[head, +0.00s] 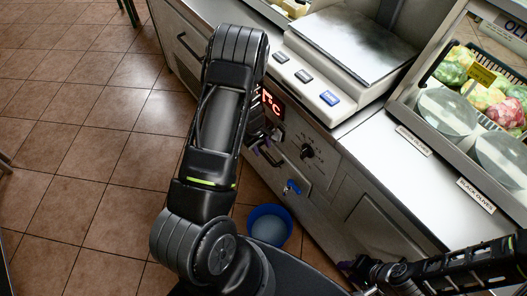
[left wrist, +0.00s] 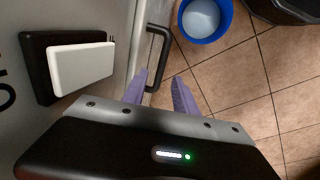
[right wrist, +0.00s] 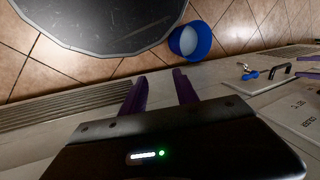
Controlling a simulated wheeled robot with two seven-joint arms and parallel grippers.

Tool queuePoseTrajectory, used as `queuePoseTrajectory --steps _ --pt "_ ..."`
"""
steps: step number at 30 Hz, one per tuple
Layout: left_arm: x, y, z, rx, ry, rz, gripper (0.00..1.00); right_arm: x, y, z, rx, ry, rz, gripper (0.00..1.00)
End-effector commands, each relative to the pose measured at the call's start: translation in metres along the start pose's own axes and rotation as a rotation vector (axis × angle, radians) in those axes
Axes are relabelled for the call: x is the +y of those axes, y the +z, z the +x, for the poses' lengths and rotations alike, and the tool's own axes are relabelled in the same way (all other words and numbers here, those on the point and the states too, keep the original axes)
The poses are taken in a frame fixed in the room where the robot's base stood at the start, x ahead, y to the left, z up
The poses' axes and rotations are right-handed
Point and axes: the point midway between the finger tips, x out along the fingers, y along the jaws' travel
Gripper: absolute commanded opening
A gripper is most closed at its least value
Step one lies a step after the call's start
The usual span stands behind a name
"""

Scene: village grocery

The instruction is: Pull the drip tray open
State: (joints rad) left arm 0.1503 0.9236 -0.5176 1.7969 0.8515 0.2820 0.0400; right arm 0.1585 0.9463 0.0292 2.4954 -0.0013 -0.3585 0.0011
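In the left wrist view a black bar handle (left wrist: 163,45) stands out from a pale front panel, apparently the drip tray's handle. My left gripper (left wrist: 160,92) is open, and the handle's near end shows at the gap between its purple fingers, close to the left finger. I cannot tell if they touch. In the head view my left gripper (head: 265,150) is at the counter front, below the red display, partly hidden by my arm. My right gripper (right wrist: 160,88) is open and empty, low by the counter front in the head view. The tray's body cannot be made out.
A blue bucket (head: 270,226) stands on the tiled floor below a blue-handled tap (head: 292,187). A knob (head: 310,151) is on the front. A scale (head: 350,45) sits on the counter. A white switch (left wrist: 82,68) is beside the handle. Floor at left is clear.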

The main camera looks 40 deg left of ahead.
Motion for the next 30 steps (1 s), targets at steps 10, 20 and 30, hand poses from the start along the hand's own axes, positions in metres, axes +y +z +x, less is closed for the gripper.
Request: queuePoseTrajectory --steps 10,20,30 --pt "0.0 0.001 0.038 -0.001 0.001 0.0 0.34 0.001 0.0 0.003 0.0 0.0 0.0 0.36" --pt "0.0 0.0 0.038 -0.001 0.001 0.001 0.28 0.001 0.0 0.003 0.0 0.0 0.0 0.36" --pt "0.0 0.0 0.038 -0.001 0.001 0.001 0.0 0.001 0.0 0.003 0.0 0.0 0.0 0.36"
